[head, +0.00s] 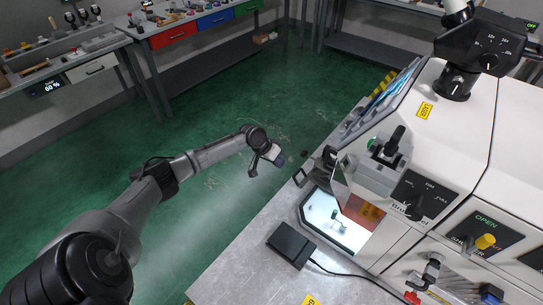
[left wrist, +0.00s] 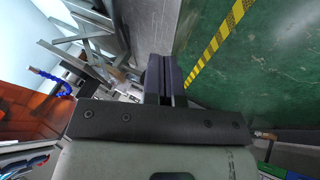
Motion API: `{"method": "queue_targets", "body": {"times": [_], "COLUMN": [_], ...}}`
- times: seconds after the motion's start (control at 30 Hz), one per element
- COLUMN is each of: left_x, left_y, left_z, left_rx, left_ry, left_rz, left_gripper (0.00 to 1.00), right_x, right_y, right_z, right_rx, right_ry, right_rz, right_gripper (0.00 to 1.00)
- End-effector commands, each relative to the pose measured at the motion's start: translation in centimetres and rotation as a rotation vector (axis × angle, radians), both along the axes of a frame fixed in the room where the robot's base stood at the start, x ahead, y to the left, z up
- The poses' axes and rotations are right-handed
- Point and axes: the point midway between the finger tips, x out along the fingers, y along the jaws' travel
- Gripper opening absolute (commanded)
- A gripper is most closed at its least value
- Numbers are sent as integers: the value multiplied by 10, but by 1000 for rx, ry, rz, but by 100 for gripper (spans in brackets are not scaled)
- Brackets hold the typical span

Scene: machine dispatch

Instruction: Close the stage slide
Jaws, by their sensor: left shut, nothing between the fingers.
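A white machine (head: 385,165) stands at the right in the head view. A brightly lit opening (head: 338,222) low in its front has a small fixture inside and an orange panel. I cannot tell for sure which part is the stage slide. My left gripper (head: 264,160) is to the left of the machine, above the green floor and apart from the opening. In the left wrist view its two dark fingers (left wrist: 165,78) are together and hold nothing. An orange panel (left wrist: 28,105) and a blue hose (left wrist: 50,80) show left of the fingers there. My right gripper is not in view.
A black box (head: 291,243) with a cable lies on the metal tabletop (head: 250,262) in front of the machine. Levers and knobs (head: 416,205) stick out from its front. Workbenches (head: 150,30) line the back. The green floor (head: 210,95) between is clear.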

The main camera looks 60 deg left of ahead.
Motion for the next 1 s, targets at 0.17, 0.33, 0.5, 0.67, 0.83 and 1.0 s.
{"method": "queue_targets", "body": {"times": [0.17,0.33,0.5,0.67,0.83,1.0], "left_x": [11,16,19,19,19,20], "left_y": [-17,-33,-39,-41,-41,-44], "left_z": [-13,-17,-19,-19,-19,-18], "left_rx": [1,1,0,1,1,0], "left_ry": [-2,0,0,0,0,0], "left_rz": [-2,-2,-1,0,0,-1], "left_gripper": [0,0,0,0,0,0], "right_x": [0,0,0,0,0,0], "right_y": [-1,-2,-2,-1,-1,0], "right_z": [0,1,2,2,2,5], "right_rx": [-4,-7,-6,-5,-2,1], "right_ry": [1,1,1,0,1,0], "right_rz": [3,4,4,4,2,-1], "right_gripper": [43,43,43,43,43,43]}}
